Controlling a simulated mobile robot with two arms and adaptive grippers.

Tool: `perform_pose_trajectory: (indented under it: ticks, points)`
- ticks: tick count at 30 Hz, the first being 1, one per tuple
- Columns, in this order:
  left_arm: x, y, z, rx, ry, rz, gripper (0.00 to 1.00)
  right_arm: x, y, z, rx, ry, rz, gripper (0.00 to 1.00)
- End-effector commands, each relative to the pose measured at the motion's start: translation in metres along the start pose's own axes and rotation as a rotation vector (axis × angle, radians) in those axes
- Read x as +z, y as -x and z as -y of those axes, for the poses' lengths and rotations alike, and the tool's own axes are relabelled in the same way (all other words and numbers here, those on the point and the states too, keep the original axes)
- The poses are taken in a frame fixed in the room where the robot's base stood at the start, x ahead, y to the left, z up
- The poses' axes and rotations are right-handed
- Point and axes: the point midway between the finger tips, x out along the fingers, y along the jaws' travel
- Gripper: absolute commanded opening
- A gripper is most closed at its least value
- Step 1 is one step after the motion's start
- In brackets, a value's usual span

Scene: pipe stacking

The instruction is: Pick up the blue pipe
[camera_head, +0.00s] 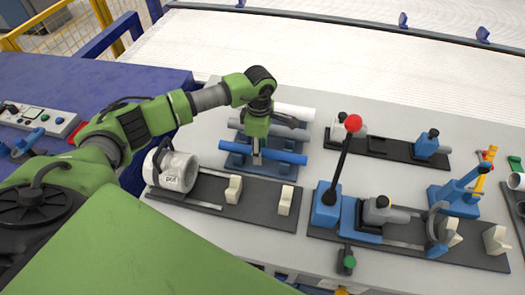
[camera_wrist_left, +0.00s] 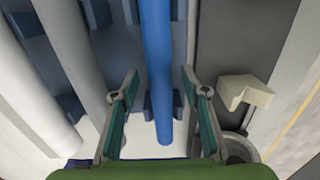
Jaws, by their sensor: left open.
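The blue pipe (camera_head: 285,156) lies in a blue rack (camera_head: 262,168) on the grey table, the nearest of three pipes there. My left gripper (camera_head: 257,158) points down over the middle of the blue pipe, hiding part of it. In the left wrist view the blue pipe (camera_wrist_left: 157,70) runs between the two spread fingers of my left gripper (camera_wrist_left: 159,77), one on each side, with gaps to both. My left gripper is open and empty. My right gripper is not seen.
A grey pipe (camera_head: 236,125) and a white pipe (camera_head: 295,111) lie behind the blue pipe. A white cylindrical fixture (camera_head: 178,172) stands close on the left. A lever with a red knob (camera_head: 353,123) rises on the right, beside clamp fixtures (camera_head: 385,212).

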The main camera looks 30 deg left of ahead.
Motion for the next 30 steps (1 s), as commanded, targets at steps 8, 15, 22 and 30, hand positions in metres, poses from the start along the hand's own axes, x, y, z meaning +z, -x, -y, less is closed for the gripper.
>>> perform_pose_trajectory:
  ticks: [8,15,22,30]
  points:
    - [0.0,0.001,0.0,0.0,0.0,0.0,0.0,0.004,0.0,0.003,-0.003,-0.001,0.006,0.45]
    - [0.0,0.001,0.0,0.001,0.0,0.0,0.0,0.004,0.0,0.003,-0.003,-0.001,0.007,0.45]
    - [0.0,0.013,-0.002,0.004,0.0,0.001,0.0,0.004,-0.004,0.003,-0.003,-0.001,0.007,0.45]
    - [-0.012,0.054,0.017,0.007,-0.002,-0.001,0.0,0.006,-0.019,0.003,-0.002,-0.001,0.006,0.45]
